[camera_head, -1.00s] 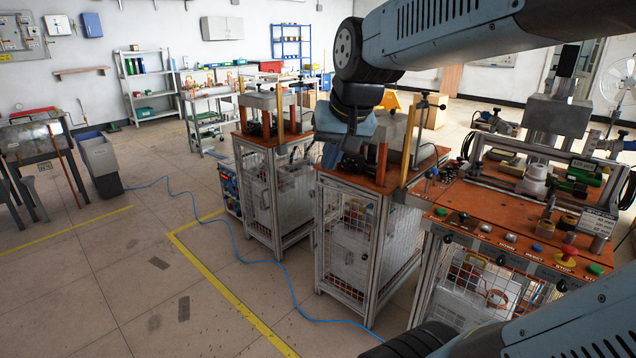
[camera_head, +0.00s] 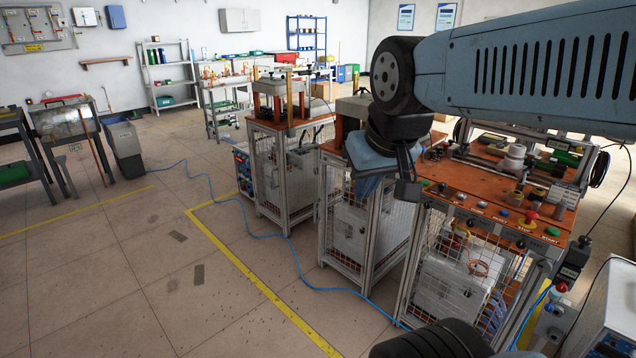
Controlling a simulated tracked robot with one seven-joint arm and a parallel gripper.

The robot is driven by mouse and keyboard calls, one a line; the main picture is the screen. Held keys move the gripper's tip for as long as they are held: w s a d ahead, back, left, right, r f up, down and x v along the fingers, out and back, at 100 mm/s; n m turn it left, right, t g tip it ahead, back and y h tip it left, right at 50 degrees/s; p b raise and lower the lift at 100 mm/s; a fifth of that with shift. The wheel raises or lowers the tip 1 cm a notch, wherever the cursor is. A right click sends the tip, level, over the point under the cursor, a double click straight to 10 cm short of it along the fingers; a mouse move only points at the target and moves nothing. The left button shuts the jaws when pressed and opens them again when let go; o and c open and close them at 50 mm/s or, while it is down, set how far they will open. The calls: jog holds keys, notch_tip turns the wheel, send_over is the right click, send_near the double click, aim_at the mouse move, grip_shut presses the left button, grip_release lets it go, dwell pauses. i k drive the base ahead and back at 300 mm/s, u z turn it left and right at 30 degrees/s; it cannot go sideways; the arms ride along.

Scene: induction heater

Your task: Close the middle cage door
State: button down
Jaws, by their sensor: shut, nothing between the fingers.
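The middle cage (camera_head: 395,236) is a metal-framed cabinet with wire mesh sides, standing between two similar cages. Its mesh door (camera_head: 345,232) appears to be on the front-left face. I cannot tell whether it stands ajar. A pale box shows through the mesh. My arm reaches in from the upper right. My gripper (camera_head: 407,190) is small and dark, points down, and appears shut and empty. It overlaps the upper right part of the middle cage in the picture. I cannot tell whether it touches the cage. My wrist hides part of the cage's top.
The left cage (camera_head: 284,185) and the right cage (camera_head: 455,270), with its orange control top (camera_head: 470,202), stand close on either side. A blue cable (camera_head: 300,262) and a yellow line (camera_head: 250,280) run along the floor. Open floor lies to the left.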

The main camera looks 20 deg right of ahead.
aim_at(319, 200)
jog(key=z, duration=0.35)
jog(key=i, duration=1.9)
jog(key=u, duration=0.55)
